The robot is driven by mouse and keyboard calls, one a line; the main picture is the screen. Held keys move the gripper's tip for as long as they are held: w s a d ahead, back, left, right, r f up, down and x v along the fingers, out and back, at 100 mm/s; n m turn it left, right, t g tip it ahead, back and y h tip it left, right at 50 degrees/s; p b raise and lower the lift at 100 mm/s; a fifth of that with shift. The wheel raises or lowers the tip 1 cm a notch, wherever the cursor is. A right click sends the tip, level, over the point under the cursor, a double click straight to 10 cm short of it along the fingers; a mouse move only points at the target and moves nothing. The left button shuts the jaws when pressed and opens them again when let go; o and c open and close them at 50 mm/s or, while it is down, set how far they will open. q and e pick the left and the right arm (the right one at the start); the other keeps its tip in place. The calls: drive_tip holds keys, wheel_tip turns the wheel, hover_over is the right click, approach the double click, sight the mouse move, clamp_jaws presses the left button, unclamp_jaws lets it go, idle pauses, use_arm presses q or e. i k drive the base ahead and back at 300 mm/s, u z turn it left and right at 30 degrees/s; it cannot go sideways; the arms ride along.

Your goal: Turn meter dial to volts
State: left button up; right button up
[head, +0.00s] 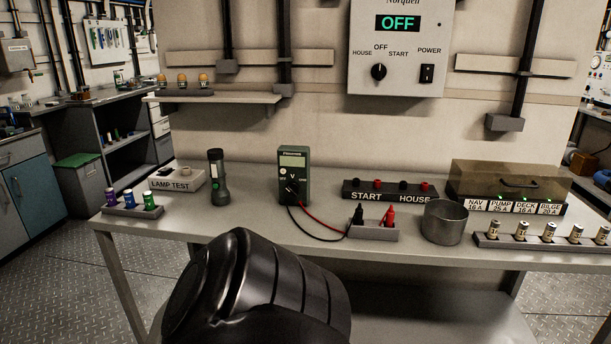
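The meter (294,163), dark green-grey with a pale screen, stands upright on the workbench (240,214) left of centre in the head view. Its small dark dial (291,188) is on the lower front, with OFF at its left, V above and a label at its right that is too small to read surely. I cannot tell where the dial points. A red and a black lead run from the meter to the black probe (358,216) and red probe (389,216) in a grey holder. Neither gripper is in view; only a black part of my arm shows in front.
A flashlight (217,176) and LAMP TEST box (176,179) stand left of the meter. Right of it are the START/HOUSE terminal strip (390,192), a metal cup (445,222) and a fuse row. The wall panel (402,60) reads OFF.

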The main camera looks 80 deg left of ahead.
sight(292, 188)
drive_tip(key=u, duration=1.6)
drive_tip(key=k, duration=0.1)
drive_tip(key=u, duration=1.55)
